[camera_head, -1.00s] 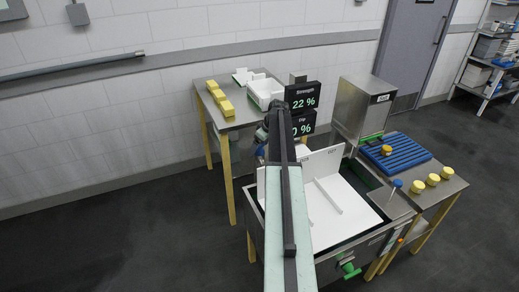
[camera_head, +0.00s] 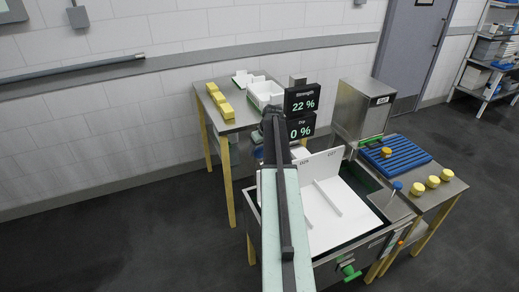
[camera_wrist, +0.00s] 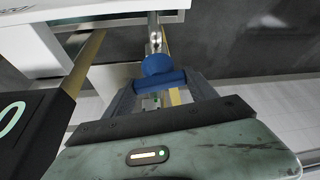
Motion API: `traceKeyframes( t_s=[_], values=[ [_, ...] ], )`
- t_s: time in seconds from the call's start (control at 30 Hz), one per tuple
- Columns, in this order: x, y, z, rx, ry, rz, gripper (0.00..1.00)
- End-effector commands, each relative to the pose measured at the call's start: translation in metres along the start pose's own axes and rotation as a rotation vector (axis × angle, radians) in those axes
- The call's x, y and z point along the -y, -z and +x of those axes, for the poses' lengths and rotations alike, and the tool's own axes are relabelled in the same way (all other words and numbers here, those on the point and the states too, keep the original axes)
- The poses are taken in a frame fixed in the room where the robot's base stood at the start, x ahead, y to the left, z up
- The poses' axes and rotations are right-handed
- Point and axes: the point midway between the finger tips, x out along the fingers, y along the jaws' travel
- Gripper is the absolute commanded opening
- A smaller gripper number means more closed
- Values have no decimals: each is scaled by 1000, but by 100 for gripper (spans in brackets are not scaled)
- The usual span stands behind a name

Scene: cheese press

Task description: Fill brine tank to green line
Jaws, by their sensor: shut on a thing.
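The steel brine tank (camera_head: 376,247) stands at the right of my arm in the head view, with white lid panels (camera_head: 340,205) covering much of its top. Its dark interior shows only in a narrow strip, and I cannot make out a green line or the liquid level. A blue valve handle (camera_wrist: 160,67) on a metal pipe (camera_wrist: 154,35) shows in the wrist view. My gripper (camera_wrist: 163,88) is shut on this blue handle. The display (camera_head: 302,99) reads Strength 22 % and, below, 0 %.
A steel salt box (camera_head: 362,108) stands behind the tank. A side table holds a blue rack (camera_head: 397,155) and yellow-topped pieces (camera_head: 433,182). A green valve handle (camera_head: 349,271) sticks out of the tank front. Yellow blocks (camera_head: 219,98) lie on the back table. The left floor is clear.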

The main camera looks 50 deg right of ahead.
Motion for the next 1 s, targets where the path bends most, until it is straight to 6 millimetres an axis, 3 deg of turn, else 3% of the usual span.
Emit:
traceKeyframes(
  t_s=[0.4,0.9,0.93,1.0],
  values=[
    [0,0,0,0,-71,169,25],
    [0,0,0,0,-79,191,25],
    [0,0,0,0,-79,191,71],
    [0,0,0,0,-79,191,87]
  ],
)
